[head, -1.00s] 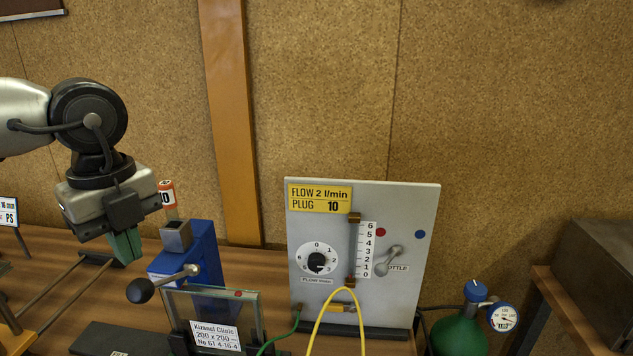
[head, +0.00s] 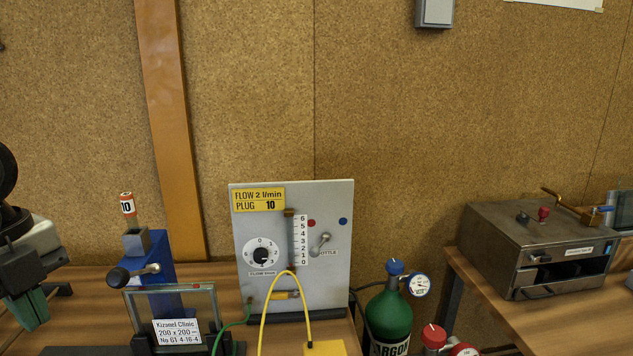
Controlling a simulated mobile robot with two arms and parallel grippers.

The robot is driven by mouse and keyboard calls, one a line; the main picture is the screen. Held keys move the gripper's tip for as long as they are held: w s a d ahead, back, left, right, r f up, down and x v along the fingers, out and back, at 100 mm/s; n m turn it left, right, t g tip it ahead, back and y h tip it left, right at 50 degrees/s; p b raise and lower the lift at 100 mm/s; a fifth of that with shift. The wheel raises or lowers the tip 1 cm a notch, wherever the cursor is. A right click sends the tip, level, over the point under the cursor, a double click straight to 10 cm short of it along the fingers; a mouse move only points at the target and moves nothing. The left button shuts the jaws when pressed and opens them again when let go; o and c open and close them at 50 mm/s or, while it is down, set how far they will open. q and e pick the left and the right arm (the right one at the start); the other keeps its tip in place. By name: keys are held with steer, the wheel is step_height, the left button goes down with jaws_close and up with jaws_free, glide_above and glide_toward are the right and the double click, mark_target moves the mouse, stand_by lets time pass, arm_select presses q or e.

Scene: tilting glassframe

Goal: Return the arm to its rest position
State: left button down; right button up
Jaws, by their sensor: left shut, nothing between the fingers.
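My left gripper (head: 30,308) is at the lower left edge of the head view, pointing down, with its green fingers together and nothing between them. It hangs to the left of the blue clamp stand (head: 165,286) and apart from it. Part of my left arm is cut off by the picture's edge. The glass frame (head: 204,299) stands upright in front of the blue stand, with a white label reading Kizomel Clinic. My right gripper does not show.
A grey flow panel (head: 327,205) with a dial and lever stands at the middle. A green argon bottle (head: 388,318) with a gauge is to its right. A metal oven-like box (head: 490,240) sits on the right bench. A yellow hose (head: 263,325) arches before the panel.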

arm_select(q)
steer(key=w+d+f+n+t+h, duration=0.1)
steer(key=w+d+f+t+h, duration=0.6)
steer(key=h, duration=0.5)
steer(key=a+f+n+t+y, duration=0.4)
steer(key=f+n+t+y, duration=0.1)
steer(key=f+n, duration=0.25)
steer(key=a+f+n+t+y, duration=0.4)
steer(key=f+n+t+y, duration=0.15)
steer(key=n, duration=0.25)
steer(key=s+d+f+n+g+y, duration=0.2)
steer(key=s+f+n+g+y, duration=0.2)
steer(key=s+f+g, duration=0.6)
steer(key=s+d+f+g+h, duration=0.3)
steer(key=s+d+f+g, duration=0.1)
steer(key=s+d+f, duration=0.55)
step_height(320, 180, down, 25)
steer(key=g, duration=0.1)
steer(key=s+a+f+g, duration=0.1)
steer(key=s+a+f, duration=0.1)
steer(key=s+f, duration=1.3)
steer(key=shift+s+a+f+y, duration=0.25)
steer(key=shift+s+a+y, duration=0.1)
steer(key=shift+s, duration=0.5)
